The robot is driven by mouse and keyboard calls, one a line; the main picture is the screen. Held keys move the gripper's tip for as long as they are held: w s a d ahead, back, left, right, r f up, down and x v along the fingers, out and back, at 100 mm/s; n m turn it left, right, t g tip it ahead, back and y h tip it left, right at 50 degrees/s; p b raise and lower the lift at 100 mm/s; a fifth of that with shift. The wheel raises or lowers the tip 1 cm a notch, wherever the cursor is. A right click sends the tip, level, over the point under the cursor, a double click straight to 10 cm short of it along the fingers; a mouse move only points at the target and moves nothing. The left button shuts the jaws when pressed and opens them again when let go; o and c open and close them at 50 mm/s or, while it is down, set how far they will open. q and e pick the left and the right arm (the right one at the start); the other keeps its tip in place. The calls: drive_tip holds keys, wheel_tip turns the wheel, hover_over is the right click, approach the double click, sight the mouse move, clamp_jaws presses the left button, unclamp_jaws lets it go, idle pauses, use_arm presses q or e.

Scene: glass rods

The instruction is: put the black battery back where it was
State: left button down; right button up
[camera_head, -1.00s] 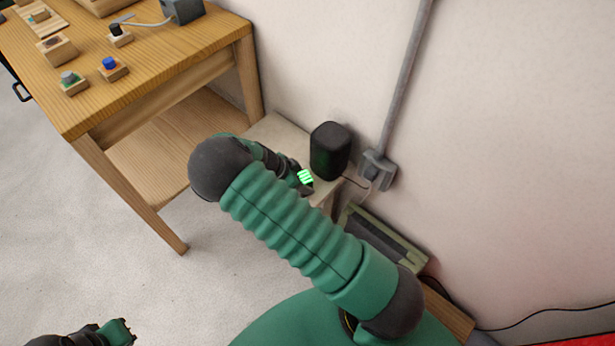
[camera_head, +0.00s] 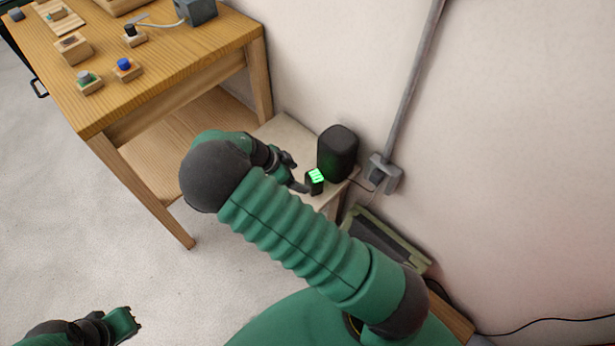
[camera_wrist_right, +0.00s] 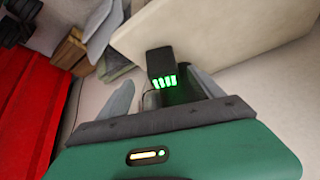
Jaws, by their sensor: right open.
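The black battery (camera_head: 314,186) has lit green bars on its end. It stands at the front edge of a small pale table (camera_head: 285,132), beside a rounded black box. In the right wrist view, the battery (camera_wrist_right: 159,60) is just beyond my right gripper, with its green bars facing the camera. My right gripper (camera_head: 300,174) is open, with its fingers (camera_wrist_right: 162,84) spread and the battery apart from them, in line with the gap. My left gripper (camera_head: 130,322) is at the bottom left, away from the table; its jaw opening is unclear.
The black box (camera_head: 338,152) stands close behind the battery near the wall. A wall socket (camera_head: 384,174) with a grey conduit is to the right. A wooden workbench (camera_head: 160,85) with small blocks is at upper left. A green-edged case (camera_head: 395,240) lies below the socket.

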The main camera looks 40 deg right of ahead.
use_arm(q)
drive_tip(key=shift+a+r+p, duration=0.15)
drive_tip(key=shift+r+p, duration=0.15)
drive_tip(key=shift+r, duration=0.25)
use_arm(e)
drive_tip(key=s+a+r+n+t+y, duration=0.2)
drive_tip(key=s+a+r+n, duration=0.3)
drive_tip(key=n, duration=0.5)
drive_tip(key=s+a+r+n+t+y, duration=0.2)
drive_tip(key=s+a+r+n+y, duration=0.2)
drive_tip(key=a+n, duration=0.5)
wheel_tip(320, 180, up, 3)
drive_tip(key=shift+s+a+f+n+t, duration=0.1)
drive_tip(key=shift+s+a+n+t, duration=0.15)
drive_tip(key=shift+s+n, duration=0.95)
drive_tip(key=shift+w+d, duration=0.1)
use_arm(q)
drive_tip(key=w+p+v, duration=0.2)
drive_tip(key=p+v, duration=0.7)
drive_tip(key=w+r+p+v, duration=0.1)
drive_tip(key=w+p+v, duration=0.1)
drive_tip(key=p+v, duration=0.8)
use_arm(e)
drive_tip(key=w+v, duration=0.2)
drive_tip(key=v, duration=0.7)
drive_tip(key=w+r+v, duration=0.1)
drive_tip(key=w+v, duration=0.1)
drive_tip(key=v, duration=0.8)
drive_tip(key=shift+d, duration=0.35)
